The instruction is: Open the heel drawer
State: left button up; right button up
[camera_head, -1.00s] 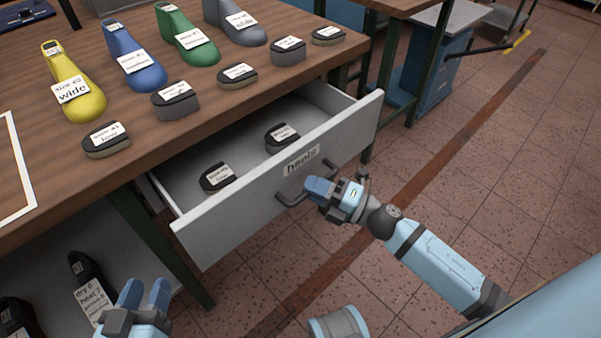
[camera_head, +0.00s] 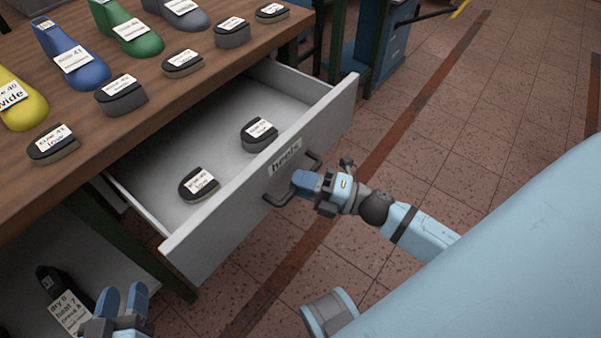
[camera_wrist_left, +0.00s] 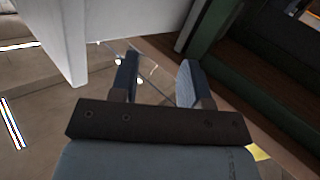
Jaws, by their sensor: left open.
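The heel drawer (camera_head: 215,236) is a white drawer under the wooden table, labelled "heels", and it stands pulled out with its inside showing. Two black heel pieces lie in it, one nearer (camera_head: 199,184) and one farther (camera_head: 259,134). My right gripper (camera_head: 296,186) is at the dark bar handle (camera_head: 275,201) on the drawer front, its fingers over the bar. It looks closed around the bar, though the far finger is hidden. My left gripper (camera_head: 124,298) is open and empty at the lower left, below the drawer. In the left wrist view its fingers (camera_wrist_left: 155,82) are apart beside a white panel.
Coloured shoe lasts, such as a blue one (camera_head: 73,58) and a green one (camera_head: 127,27), stand on the table (camera_head: 75,165) with several heel pieces along its edge. The tiled floor at right is clear.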

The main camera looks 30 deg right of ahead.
jog(key=shift+o, duration=1)
pick_arm(q)
jog(key=shift+s+a+f+g+y+p, duration=0.2)
jog(key=shift+a+f+g+p, duration=0.1)
jog(key=shift+f, duration=0.35)
jog(key=shift+s+a+f+g+y+p, duration=0.2)
jog(key=shift+f+g, duration=0.1)
jog(key=shift+f, duration=0.35)
pick_arm(e)
jog(key=v, duration=1.4)
pick_arm(q)
jog(key=shift+w+d+r, duration=0.1)
jog(key=shift+r, duration=0.1)
